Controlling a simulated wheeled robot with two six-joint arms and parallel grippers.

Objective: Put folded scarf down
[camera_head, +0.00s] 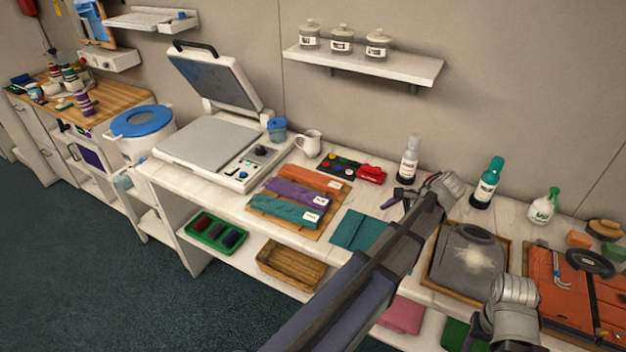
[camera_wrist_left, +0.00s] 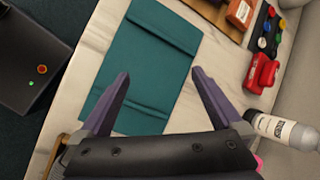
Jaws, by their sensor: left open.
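The folded scarf, a flat teal cloth (camera_head: 358,230), lies on the white counter, partly hidden by my left arm in the head view. In the left wrist view the scarf (camera_wrist_left: 148,62) lies flat with its fold lines showing. My left gripper (camera_head: 397,198) is open with nothing between its fingers. In the left wrist view its fingertips (camera_wrist_left: 160,76) are spread over the near part of the scarf, apart from each other. Part of my right arm shows at the lower right of the head view; its gripper does not show.
A wooden board (camera_head: 322,232) with labelled orange, purple and teal cloths lies left of the scarf. A heat press (camera_head: 207,150) stands farther left. A white bottle (camera_head: 409,160) stands behind the gripper.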

